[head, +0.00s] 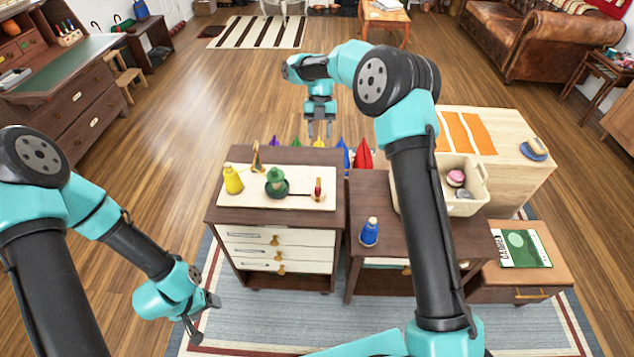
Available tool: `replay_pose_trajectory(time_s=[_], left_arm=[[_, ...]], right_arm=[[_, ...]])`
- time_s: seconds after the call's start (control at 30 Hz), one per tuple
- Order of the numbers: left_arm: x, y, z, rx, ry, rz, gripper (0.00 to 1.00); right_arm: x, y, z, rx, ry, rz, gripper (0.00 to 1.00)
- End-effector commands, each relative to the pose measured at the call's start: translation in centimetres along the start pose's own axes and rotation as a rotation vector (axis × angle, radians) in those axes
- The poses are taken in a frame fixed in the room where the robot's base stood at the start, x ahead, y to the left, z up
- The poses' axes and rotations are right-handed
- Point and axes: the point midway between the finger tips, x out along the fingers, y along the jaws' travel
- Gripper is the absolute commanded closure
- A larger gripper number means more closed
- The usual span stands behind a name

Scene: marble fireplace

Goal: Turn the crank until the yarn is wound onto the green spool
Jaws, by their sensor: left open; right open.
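The green spool (277,184) stands on a cream board (300,175) on top of a dark wood drawer cabinet. A yellow cone-shaped piece (232,180), perhaps the yarn, stands to its left. A thin dark rod runs right from the spool to a small red and tan upright part (318,190), perhaps the crank handle. A small wooden post (256,158) rises behind. My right gripper (320,129) is open and empty, beyond the cabinet's back edge, fingers down. My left gripper (205,317) is open and empty, low at the cabinet's front left. Any strand of yarn is too small to make out.
A cream bin (463,205) with items is partly behind my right arm. Several colored pointed objects (363,155) show behind the cabinets. A green booklet (520,248) lies at right.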

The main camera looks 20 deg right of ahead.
Motion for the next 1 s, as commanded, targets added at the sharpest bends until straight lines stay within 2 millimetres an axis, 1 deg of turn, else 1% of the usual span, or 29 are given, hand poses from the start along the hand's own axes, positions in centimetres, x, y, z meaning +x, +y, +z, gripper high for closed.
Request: replay_pose_trajectory(time_s=[0.17,0.27,0.37,1.0], left_arm=[[0.0,0.0,0.0,0.000,0.000,0.000,0.32],[0.0,0.0,0.0,0.000,0.000,0.000,0.32],[0.0,0.0,0.0,0.000,0.000,0.000,0.32],[0.0,0.0,0.0,0.000,0.000,0.000,0.32]], right_arm=[[0.9,0.0,0.0,0.001,0.002,-0.001,0.55],[1.9,0.0,0.0,0.002,0.002,-0.001,0.55],[3.4,-0.1,0.0,0.002,0.003,-0.001,0.55],[14.2,0.0,0.0,0.002,0.002,-0.002,0.55]])
